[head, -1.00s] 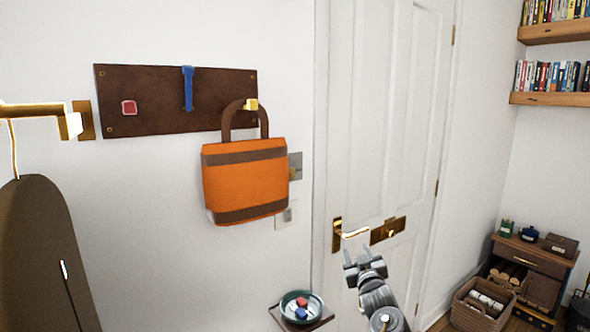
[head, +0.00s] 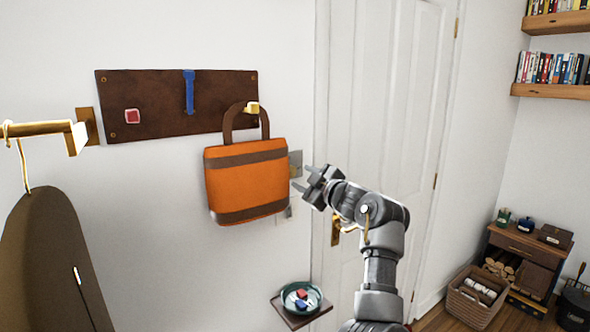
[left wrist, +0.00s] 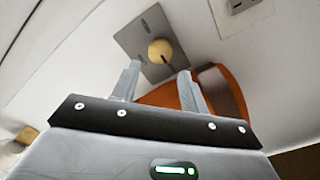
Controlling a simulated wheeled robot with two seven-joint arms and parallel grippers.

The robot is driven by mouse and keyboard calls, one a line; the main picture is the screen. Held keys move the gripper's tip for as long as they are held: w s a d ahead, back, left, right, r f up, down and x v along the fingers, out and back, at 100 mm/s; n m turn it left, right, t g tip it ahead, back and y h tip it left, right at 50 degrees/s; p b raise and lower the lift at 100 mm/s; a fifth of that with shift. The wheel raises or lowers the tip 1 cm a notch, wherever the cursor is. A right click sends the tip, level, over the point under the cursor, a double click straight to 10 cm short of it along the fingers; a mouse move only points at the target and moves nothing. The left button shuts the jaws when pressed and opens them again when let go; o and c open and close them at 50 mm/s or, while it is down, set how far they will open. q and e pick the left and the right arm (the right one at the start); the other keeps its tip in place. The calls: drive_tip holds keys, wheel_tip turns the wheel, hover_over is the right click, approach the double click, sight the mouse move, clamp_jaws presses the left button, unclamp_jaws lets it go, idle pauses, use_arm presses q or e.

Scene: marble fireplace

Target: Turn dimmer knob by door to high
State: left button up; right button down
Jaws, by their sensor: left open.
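The dimmer is a round brass knob (left wrist: 160,51) on a square grey wall plate (left wrist: 134,38), clear in the left wrist view. In the head view the grey plate (head: 296,160) shows just right of the orange bag, beside the door frame; its knob is mostly hidden there. My left gripper (head: 299,178) is open and empty, its fingers pointing at the wall near the plate. In the left wrist view the open fingers (left wrist: 160,70) stand on either side below the knob, apart from it as far as I can tell. My right gripper is not in view.
The orange bag (head: 247,184) hangs from a dark peg board (head: 150,105) close beside the plate, and its edge (left wrist: 222,90) is near a finger. The door (head: 390,90) has a brass handle (head: 336,232) partly behind my arm. A small shelf (head: 284,310) holds a bowl.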

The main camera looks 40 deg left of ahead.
sight(291, 172)
use_arm(q)
drive_tip(key=p+x, duration=0.1)
drive_tip(key=x, duration=0.4)
drive_tip(key=shift+w+a, duration=0.1)
drive_tip(key=shift+a, duration=0.05)
drive_tip(key=shift+f, duration=0.1)
drive_tip(key=shift+c, duration=0.6)
drive_tip(key=c, duration=0.6)
drive_tip(key=shift+p, duration=0.3)
